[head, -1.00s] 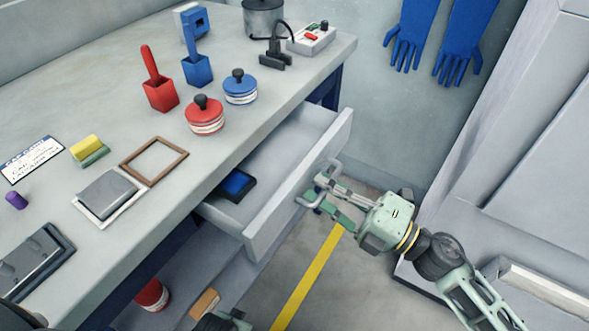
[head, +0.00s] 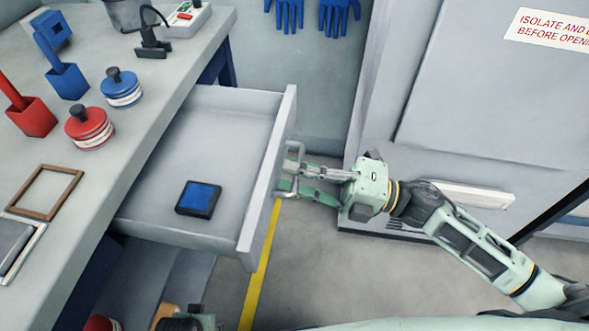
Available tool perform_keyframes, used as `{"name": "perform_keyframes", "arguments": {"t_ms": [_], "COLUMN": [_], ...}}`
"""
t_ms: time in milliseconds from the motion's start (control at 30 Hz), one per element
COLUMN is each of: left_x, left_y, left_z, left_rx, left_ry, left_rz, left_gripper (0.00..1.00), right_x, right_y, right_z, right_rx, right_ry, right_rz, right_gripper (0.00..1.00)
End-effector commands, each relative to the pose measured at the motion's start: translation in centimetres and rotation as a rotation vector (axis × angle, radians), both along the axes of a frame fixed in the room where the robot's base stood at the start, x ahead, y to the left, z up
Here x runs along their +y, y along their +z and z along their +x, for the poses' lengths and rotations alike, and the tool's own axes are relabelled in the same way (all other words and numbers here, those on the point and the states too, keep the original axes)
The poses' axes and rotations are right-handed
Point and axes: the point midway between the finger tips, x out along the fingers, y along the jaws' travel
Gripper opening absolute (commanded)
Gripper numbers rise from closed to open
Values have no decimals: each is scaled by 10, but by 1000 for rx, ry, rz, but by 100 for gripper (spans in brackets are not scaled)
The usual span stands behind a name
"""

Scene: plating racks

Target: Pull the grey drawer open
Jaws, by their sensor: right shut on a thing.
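The grey drawer (head: 215,124) stands well out from under the workbench, and its floor is largely visible. A dark box with a blue top (head: 198,198) lies inside it. My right gripper (head: 292,177) is at the outer side of the drawer front (head: 266,185), shut on the drawer's handle (head: 294,152). The fingers partly hide the handle. My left gripper (head: 188,322) shows only in part at the bottom edge, below the drawer, and its fingers cannot be made out.
The workbench (head: 150,75) holds red and blue scoops, two knobbed round pots, and a wooden frame (head: 45,192). A grey cabinet (head: 480,110) stands to the right. Clear floor (head: 330,260) with a yellow line lies in front of the drawer.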

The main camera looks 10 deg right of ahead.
Motion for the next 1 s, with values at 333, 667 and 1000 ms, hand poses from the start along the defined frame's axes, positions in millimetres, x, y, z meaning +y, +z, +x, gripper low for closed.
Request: {"name": "perform_keyframes", "arguments": {"t_ms": [333,667,1000], "left_x": [0,0,0], "left_y": [0,0,0], "left_z": [0,-1,0], "left_rx": [0,0,0], "left_ry": [0,0,0], "left_rz": [0,-1,0], "left_gripper": [40,40,40], "right_x": [0,-16,-82], "right_y": [0,-5,-18], "right_z": [0,-6,-29], "right_rx": [0,4,5], "right_ry": [0,-3,-2], "right_rz": [0,-3,-4], "right_gripper": [17,17,17]}}
